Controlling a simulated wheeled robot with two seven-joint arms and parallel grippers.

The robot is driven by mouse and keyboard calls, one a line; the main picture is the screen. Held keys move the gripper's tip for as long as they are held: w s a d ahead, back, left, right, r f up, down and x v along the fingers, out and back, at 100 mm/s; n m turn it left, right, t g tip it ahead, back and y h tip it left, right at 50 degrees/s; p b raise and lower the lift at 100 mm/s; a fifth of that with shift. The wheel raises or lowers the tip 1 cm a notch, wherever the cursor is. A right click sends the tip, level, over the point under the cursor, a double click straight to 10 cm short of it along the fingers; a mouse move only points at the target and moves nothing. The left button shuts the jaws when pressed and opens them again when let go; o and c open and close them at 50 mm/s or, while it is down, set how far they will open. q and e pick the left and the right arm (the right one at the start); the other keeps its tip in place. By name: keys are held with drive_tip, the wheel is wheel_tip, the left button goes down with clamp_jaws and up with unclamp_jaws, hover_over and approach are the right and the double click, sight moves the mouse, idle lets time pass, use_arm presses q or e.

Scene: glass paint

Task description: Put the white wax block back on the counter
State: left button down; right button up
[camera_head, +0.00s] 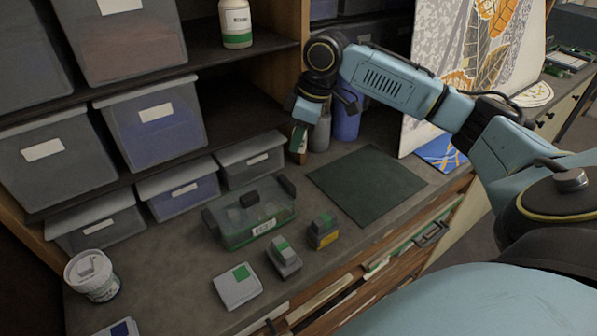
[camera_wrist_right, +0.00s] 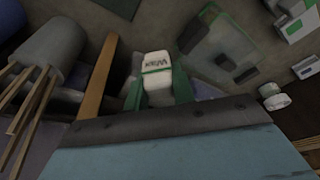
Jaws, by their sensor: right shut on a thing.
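The white wax block (camera_wrist_right: 157,66), marked "WAX" with a green band, sits between the green fingers of my right gripper (camera_wrist_right: 158,92) in the right wrist view. My right gripper (camera_head: 312,112) is shut on it. In the head view the gripper points down at the back of the grey counter (camera_head: 190,262), left of the grey cup and blue container. The block is hard to make out there, and I cannot tell whether it touches anything below. My left gripper is not in view.
A dark green mat (camera_head: 367,184) lies bare on the counter. A clear green-based box (camera_head: 250,218) and several small blocks, one a white-and-green block (camera_head: 237,287), stand at the front. A white tub (camera_head: 92,276) is at left. A grey cup (camera_head: 320,132) and blue container (camera_head: 346,122) are close by.

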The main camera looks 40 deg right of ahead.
hover_over(298, 184)
drive_tip(key=f, duration=0.8)
drive_tip(key=shift+s+a+f, duration=0.15)
drive_tip(key=shift+s+f, duration=0.05)
drive_tip(key=shift+f, duration=0.2)
wheel_tip(298, 184, down, 2)
drive_tip(key=shift+f, duration=0.15)
drive_tip(key=shift+w+f, duration=0.1)
drive_tip(key=shift+f, duration=0.1)
drive_tip(key=o, duration=1)
drive_tip(key=v, duration=1.2)
